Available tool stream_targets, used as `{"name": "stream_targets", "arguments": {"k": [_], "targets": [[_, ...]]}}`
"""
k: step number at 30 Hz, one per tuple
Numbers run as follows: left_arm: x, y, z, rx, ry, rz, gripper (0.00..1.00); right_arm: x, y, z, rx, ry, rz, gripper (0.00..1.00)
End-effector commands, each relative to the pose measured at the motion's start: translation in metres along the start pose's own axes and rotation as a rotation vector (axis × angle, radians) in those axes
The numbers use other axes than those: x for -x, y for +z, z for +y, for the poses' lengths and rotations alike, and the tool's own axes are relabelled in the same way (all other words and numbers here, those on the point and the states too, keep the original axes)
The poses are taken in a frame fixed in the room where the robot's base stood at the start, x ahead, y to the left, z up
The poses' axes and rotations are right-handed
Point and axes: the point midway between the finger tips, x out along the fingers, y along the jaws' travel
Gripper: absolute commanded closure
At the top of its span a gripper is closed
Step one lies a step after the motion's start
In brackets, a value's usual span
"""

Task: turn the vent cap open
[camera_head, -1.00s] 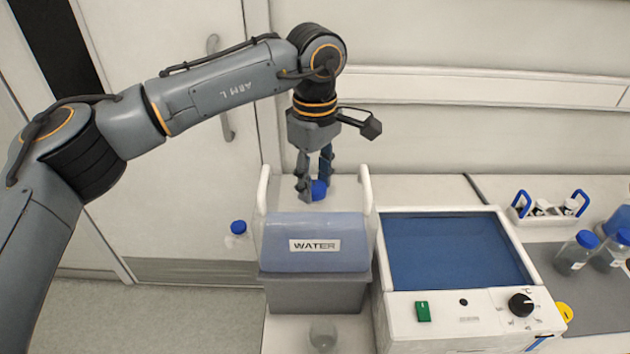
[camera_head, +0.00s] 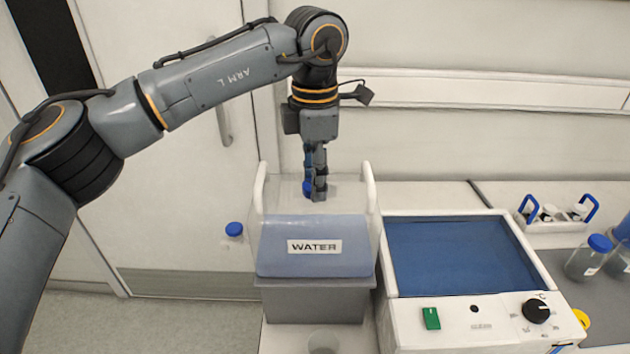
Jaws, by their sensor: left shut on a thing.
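A clear water tank (camera_head: 272,232) with a "WATER" label and blue contents sits on a grey base, with a white handle on each side. The blue vent cap (camera_head: 308,188) is on its top, partly hidden by my fingers. My left gripper (camera_head: 316,194) points straight down from above and is shut on this cap. I see its fingers nearly edge-on, one behind the other. A second blue cap (camera_head: 234,229) is on the tank's left side, apart from the gripper. My right gripper is out of view.
A water bath (camera_head: 485,303) with a blue basin, green switch and black knob stands right of the tank. A bottle rack (camera_head: 548,226) and blue-capped bottles (camera_head: 588,257) are at the far right. The bench behind the bath is clear.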

Motion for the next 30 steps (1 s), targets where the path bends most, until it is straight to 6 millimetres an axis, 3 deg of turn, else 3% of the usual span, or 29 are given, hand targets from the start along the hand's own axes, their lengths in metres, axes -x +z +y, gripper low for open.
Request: {"name": "stream_targets", "arguments": {"k": [18,30], "targets": [[-0.001,0.0,0.0,0.578,0.0,0.001,0.93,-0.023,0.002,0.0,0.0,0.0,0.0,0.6],[-0.001,0.0,0.0,0.845,0.001,0.001,0.93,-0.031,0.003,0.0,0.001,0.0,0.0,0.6]]}}
